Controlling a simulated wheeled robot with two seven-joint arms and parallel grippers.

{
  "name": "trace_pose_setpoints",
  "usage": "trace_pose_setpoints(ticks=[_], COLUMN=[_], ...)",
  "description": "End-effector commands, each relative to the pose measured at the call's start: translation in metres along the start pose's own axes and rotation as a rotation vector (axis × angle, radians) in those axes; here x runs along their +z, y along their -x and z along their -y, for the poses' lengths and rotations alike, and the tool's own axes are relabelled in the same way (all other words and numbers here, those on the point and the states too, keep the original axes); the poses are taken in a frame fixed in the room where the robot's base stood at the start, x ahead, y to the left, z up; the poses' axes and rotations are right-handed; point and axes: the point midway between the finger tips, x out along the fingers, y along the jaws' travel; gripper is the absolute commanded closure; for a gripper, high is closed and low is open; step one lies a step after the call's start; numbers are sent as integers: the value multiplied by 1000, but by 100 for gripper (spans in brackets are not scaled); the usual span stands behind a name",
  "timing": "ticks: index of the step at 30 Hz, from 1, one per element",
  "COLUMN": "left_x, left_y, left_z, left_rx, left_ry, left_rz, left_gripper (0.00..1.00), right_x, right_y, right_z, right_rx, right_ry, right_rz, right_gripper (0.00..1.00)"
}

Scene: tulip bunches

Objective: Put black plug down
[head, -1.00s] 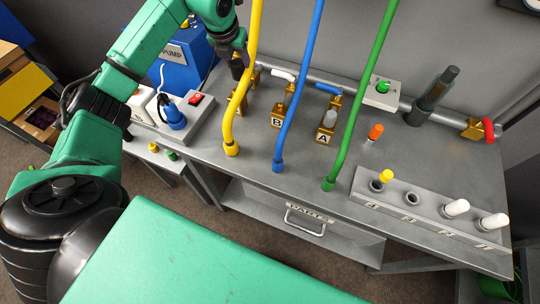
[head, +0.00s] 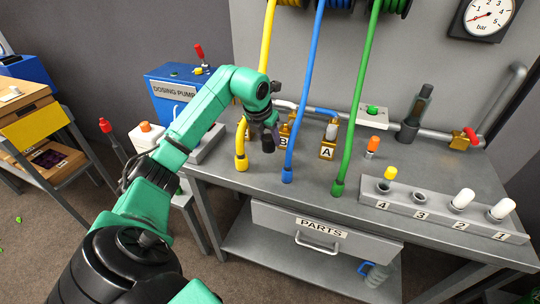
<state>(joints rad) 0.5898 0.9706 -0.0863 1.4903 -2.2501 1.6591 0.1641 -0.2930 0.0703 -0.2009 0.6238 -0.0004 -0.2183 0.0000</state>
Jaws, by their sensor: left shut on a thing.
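My left gripper (head: 268,138) hangs over the grey bench, between the yellow hose (head: 242,140) and the blue hose (head: 290,140). It points down and is shut on a small dark thing, apparently the black plug (head: 267,146), held above the bench top. Its fingers partly hide it, and it is too small to see in detail. The numbered rack (head: 450,214) lies along the right front of the bench. A yellow-topped plug stands at place 4, place 3 (head: 420,196) looks empty, and white plugs stand at places 2 and 1. My right gripper is not in view.
The green hose (head: 352,125) comes down right of the blue one. Brass valve blocks, one marked A (head: 327,152), stand behind the hoses. An orange-topped piece (head: 372,147) stands behind the rack. Bare bench top (head: 312,182) lies in front.

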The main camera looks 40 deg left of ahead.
Motion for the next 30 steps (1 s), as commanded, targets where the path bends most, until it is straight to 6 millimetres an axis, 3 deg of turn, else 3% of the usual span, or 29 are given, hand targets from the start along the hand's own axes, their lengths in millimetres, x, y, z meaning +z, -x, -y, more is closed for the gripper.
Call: trace_pose_setpoints(ticks=[9,20,21,23,30], left_x=[-22,-25,-25,-24,-24], left_y=[-52,-61,-61,-60,-60], left_z=[1,0,0,0,0], left_rx=[-2,0,0,0,0], left_ry=[1,-1,-1,0,-1], left_rz=[-1,2,2,2,2], left_gripper=[100,100,46,23,20], right_x=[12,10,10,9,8], right_y=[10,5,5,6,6], right_z=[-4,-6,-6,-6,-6], right_rx=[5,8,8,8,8], right_ry=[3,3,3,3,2], right_rz=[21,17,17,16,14], right_gripper=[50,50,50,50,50])
